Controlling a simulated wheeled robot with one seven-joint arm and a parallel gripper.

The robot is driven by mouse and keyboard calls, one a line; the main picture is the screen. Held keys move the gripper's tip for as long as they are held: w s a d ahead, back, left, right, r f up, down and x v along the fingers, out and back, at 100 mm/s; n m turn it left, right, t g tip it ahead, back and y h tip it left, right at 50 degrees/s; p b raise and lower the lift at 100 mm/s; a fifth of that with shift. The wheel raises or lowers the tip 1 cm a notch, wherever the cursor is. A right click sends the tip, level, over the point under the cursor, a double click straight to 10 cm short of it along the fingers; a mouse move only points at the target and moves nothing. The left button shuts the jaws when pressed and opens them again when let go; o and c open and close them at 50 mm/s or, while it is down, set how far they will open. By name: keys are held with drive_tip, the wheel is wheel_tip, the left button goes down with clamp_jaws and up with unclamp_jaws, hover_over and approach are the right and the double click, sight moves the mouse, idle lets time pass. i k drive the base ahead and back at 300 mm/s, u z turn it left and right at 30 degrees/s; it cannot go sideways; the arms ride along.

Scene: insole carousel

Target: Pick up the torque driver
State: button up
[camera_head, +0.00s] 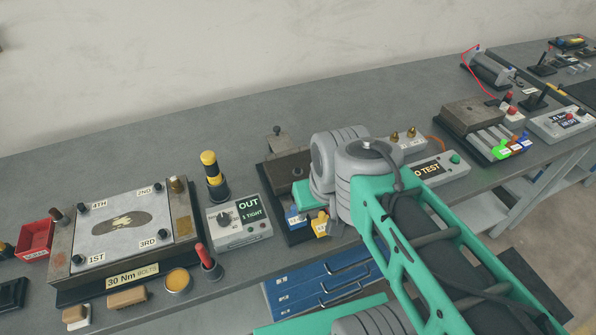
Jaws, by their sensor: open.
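The torque driver, seemingly the tool with the yellow and black handle (209,166), stands upright in a dark round holder (218,190) on the bench, left of centre and behind the grey OUT box. Its handle is clear of other things, and its lower end is hidden in the holder. My green and grey arm reaches in from the lower right and bends right of the driver, well apart from it. My gripper cannot be made out; the arm's grey joints seem to hide it.
The OUT box (239,224) and a red-handled tool in a cup (208,262) stand in front of the driver. The 30 Nm plate fixture (187,222) is left, and a dark fixture with coloured tags (287,166) is right. Bare bench (120,160) lies behind.

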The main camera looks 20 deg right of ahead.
sight(207, 158)
drive_tip(key=u, duration=0.35)
drive_tip(key=k, duration=1.1)
drive_tip(key=u, duration=1.4)
drive_tip(key=i, duration=0.95)
drive_tip(key=z, duration=0.8)
drive_tip(key=i, duration=0.65)
drive_tip(key=z, duration=0.7)
